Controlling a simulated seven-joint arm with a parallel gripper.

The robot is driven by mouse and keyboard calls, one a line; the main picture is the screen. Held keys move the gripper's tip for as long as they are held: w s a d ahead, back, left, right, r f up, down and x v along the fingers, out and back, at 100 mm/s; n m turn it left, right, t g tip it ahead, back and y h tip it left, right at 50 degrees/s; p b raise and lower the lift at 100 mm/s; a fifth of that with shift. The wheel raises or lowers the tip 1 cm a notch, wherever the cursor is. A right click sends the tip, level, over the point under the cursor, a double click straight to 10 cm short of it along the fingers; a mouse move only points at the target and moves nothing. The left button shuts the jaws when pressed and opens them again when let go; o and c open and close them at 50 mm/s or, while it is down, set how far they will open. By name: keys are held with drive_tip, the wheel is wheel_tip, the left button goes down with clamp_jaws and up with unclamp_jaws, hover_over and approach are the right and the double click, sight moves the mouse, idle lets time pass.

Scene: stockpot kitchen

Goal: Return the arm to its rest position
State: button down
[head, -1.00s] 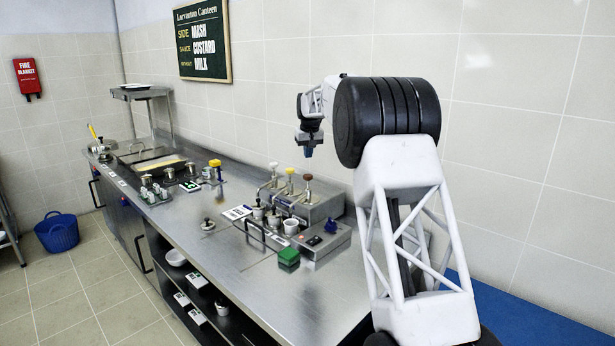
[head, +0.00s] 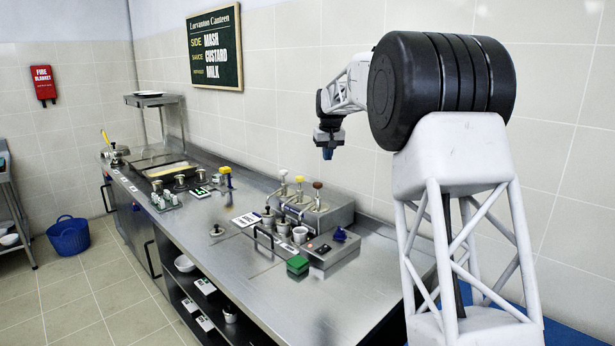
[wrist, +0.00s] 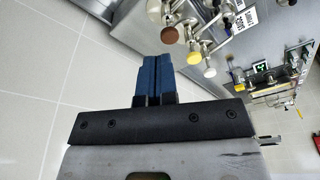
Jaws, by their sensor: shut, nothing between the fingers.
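My gripper (head: 327,154) hangs in the air above the back right part of the steel counter, near the tiled wall, its blue fingers pointing down. In the wrist view the two blue fingers (wrist: 161,78) lie side by side, shut, with nothing between them. My arm is folded up at the right of the head view. The gripper is apart from everything around it, above the pump dispensers.
The pump dispenser unit (head: 325,215) with yellow, white and brown knobs stands below my gripper. A control box (head: 333,250) and a green block (head: 297,265) sit in front. A menu board (head: 215,48) hangs on the wall. The counter's front middle (head: 225,270) is clear.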

drive_tip(key=s+d+r, duration=0.2)
drive_tip(key=s+d, duration=0.1)
drive_tip(key=s, duration=0.9)
drive_tip(key=s+d+r+m, duration=0.1)
drive_tip(key=s+d, duration=0.1)
drive_tip(key=s, duration=1)
drive_tip(key=s+d+r, duration=0.2)
drive_tip(key=s+d, duration=0.1)
drive_tip(key=s, duration=1)
drive_tip(key=s+d+f, duration=0.1)
drive_tip(key=s+f, duration=0.4)
drive_tip(key=s, duration=0.6)
drive_tip(key=s+d+f+m, duration=0.1)
drive_tip(key=s+f, duration=0.3)
drive_tip(key=s, duration=0.8)
drive_tip(key=s+d+f, duration=0.1)
drive_tip(key=s+f, duration=0.4)
drive_tip(key=s, duration=0.6)
drive_tip(key=shift+s+d+f+m+h, duration=0.2)
drive_tip(key=shift+d+f+m+h, duration=0.1)
drive_tip(key=shift+f+m+h, duration=0.1)
